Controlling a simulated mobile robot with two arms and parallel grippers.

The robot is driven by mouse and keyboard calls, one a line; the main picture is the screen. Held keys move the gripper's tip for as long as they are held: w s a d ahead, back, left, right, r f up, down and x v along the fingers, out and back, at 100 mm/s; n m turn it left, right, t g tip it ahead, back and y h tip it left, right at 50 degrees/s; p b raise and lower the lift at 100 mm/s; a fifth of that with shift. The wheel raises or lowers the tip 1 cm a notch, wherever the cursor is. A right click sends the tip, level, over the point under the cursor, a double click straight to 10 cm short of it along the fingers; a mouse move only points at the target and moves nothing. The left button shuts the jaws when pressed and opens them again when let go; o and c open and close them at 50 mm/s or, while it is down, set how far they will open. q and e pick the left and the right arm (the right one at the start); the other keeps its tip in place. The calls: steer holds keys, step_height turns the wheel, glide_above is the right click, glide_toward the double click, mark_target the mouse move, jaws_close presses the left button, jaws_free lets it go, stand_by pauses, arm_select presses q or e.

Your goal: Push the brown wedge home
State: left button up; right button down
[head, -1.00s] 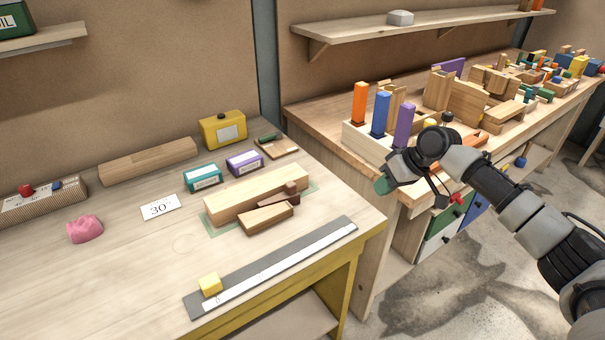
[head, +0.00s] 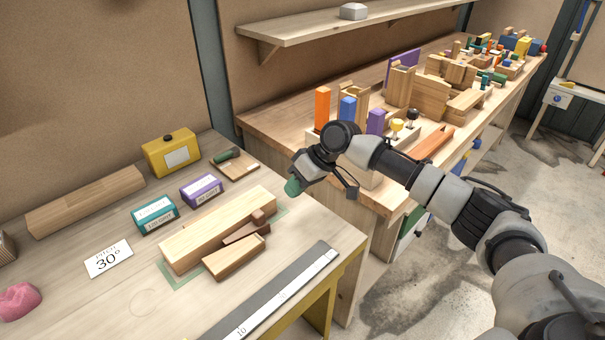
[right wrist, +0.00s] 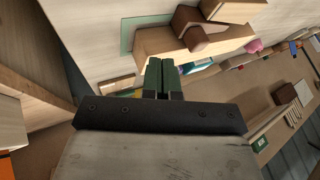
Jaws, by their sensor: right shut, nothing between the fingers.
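The dark brown wedge (head: 246,233) lies on the left bench between a long pale wooden beam (head: 215,228) and a shorter wooden block (head: 234,260). Its thicker end sticks out toward the right. In the right wrist view the wedge (right wrist: 194,38) shows against the beam (right wrist: 158,42), ahead of the fingers. My right gripper (head: 292,187) has green fingertips, which are together with nothing between them. It hovers off the right end of the beam, apart from the wedge. The fingertips also show in the right wrist view (right wrist: 161,66). My left gripper is not in view.
A green mat (head: 178,278) lies under the beam. A steel ruler (head: 283,297) lies along the bench's front edge. Teal (head: 155,215) and purple (head: 201,191) boxes and a yellow case (head: 170,157) stand behind. A second bench (head: 262,122) holding many blocks is to the right.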

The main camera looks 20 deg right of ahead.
steer(key=x, duration=0.4)
steer(key=shift+w, duration=0.1)
steer(key=shift+s+a+r+p, duration=0.1)
steer(key=shift+s+a+p, duration=0.1)
steer(key=shift+a+p, duration=0.25)
steer(key=shift+s+a+r+p, duration=0.1)
steer(key=shift+s+a+p, duration=0.15)
steer(key=shift+a, duration=0.4)
steer(key=shift+s+a, duration=0.2)
steer(key=shift+a, duration=0.15)
steer(key=shift+a+f, duration=0.1)
steer(key=shift+a, duration=0.2)
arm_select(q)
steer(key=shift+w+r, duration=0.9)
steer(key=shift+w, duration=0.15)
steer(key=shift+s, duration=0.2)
